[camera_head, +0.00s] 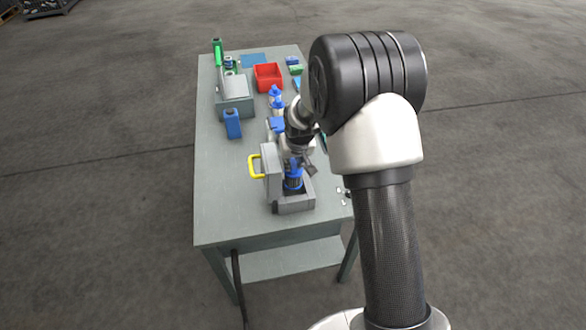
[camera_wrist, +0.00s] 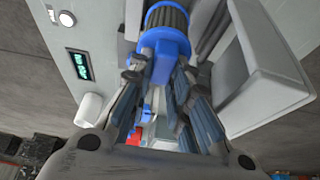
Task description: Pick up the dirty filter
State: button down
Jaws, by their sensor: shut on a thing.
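The dirty filter (camera_head: 293,183) has a dark pleated body and blue ends. It stands in a grey housing (camera_head: 292,207) near the front of the table, and I cannot tell whether its base is still seated. My gripper (camera_head: 298,163) is above it, pointing down. In the wrist view, the gripper (camera_wrist: 160,75) is shut on the filter's blue end, with one finger on each side. The filter's dark pleats (camera_wrist: 167,18) show beyond the blue end (camera_wrist: 165,42). The fingers hide part of the blue end.
A yellow handle (camera_head: 252,166) sticks out left of the housing. The table's front left (camera_head: 225,205) is clear.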

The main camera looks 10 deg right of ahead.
notch_tip(320, 180, up, 20)
jog(key=p, duration=0.5)
jog(key=shift+f, duration=0.2)
